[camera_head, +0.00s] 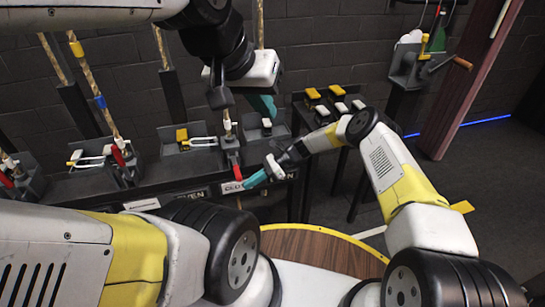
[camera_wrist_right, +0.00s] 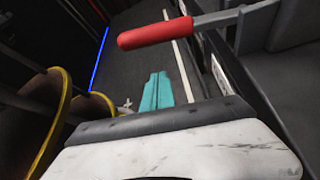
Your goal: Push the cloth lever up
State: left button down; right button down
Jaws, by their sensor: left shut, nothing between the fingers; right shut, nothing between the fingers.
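The cloth lever has a red handle (camera_head: 236,164) that hangs down over the front edge of the console, above a label partly reading "CLO". The red handle also shows in the right wrist view (camera_wrist_right: 158,32), on a metal arm, beyond my fingertips. My right gripper (camera_head: 256,179) is shut and empty, with teal fingertips, low and just right of the handle's lower end. Its fingers in the wrist view (camera_wrist_right: 157,92) look apart from the handle. My left gripper (camera_head: 263,106) is shut and empty, higher up, above the console behind the lever.
Yellow and white buttons (camera_head: 335,92) sit on stands at the back right. A crank box (camera_head: 408,68) is beyond. A round wooden table (camera_head: 315,249) lies in front.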

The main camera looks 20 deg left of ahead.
aim_at(236, 167)
jog(key=shift+s+a+r, duration=0.1)
jog(key=shift+a+r, duration=0.35)
jog(key=shift+r, duration=0.4)
jog(key=shift+s+a+r, duration=0.1)
jog(key=shift+a+r, duration=0.3)
jog(key=shift+r, duration=0.45)
jog(key=shift+r, duration=0.1)
